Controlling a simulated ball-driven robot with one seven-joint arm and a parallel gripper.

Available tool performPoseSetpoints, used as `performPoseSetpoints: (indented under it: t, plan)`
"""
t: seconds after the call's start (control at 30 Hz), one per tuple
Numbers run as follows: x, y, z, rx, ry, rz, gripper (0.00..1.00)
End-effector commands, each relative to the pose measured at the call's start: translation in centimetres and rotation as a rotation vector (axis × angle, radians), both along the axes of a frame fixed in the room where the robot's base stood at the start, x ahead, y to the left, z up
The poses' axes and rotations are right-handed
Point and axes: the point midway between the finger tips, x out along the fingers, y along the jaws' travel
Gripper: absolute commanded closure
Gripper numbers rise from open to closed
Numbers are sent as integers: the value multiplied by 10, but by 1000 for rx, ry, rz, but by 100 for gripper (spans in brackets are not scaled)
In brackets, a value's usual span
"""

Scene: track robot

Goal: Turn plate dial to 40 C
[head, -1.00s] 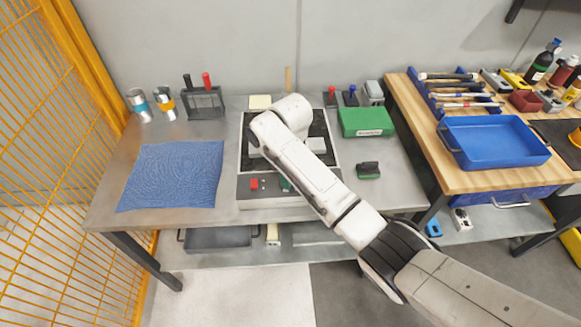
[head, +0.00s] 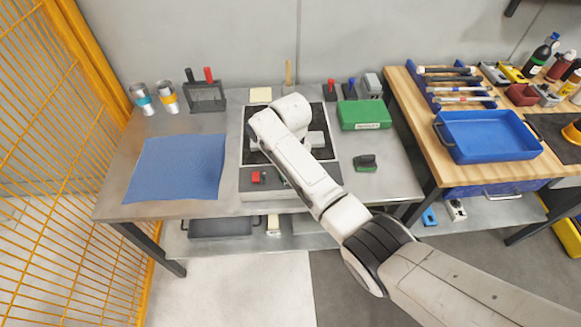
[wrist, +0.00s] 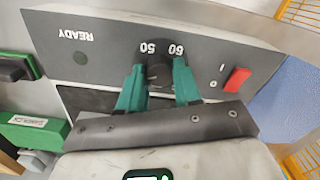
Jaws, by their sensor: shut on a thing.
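The hot plate unit (head: 247,183) sits on the grey bench, with a dark top and a sloped grey front panel. In the wrist view its panel (wrist: 110,40) appears upside down, with a READY label, a red switch (wrist: 237,79) and a black dial (wrist: 160,73). The numbers 50 and 60 show beside the dial; the rest of the scale is hidden. My gripper (wrist: 159,82) has its green fingers shut on the dial, one on each side. I cannot read the dial's pointer. In the head view my arm hides the dial and most of my gripper.
A blue mat (head: 177,167) lies left of the unit. A green box (head: 364,114) and a green-and-black block (head: 366,162) stand to the right. A wooden bench with a blue tray (head: 487,137) is further right. A yellow mesh fence (head: 60,180) borders the left.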

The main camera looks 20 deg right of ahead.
Motion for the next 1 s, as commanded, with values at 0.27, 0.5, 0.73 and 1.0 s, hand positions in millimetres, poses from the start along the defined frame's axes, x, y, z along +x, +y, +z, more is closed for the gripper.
performPoseSetpoints:
  t: [0.27, 0.5, 0.73, 1.0]
  plan:
    - [1, 0, 1, 1, -5, -1, 97]
    - [1, 0, 1, 0, -4, 0, 51]
    - [1, 0, 0, 0, -2, 0, 41]
    - [1, 0, 12, 1, -4, 0, 41]
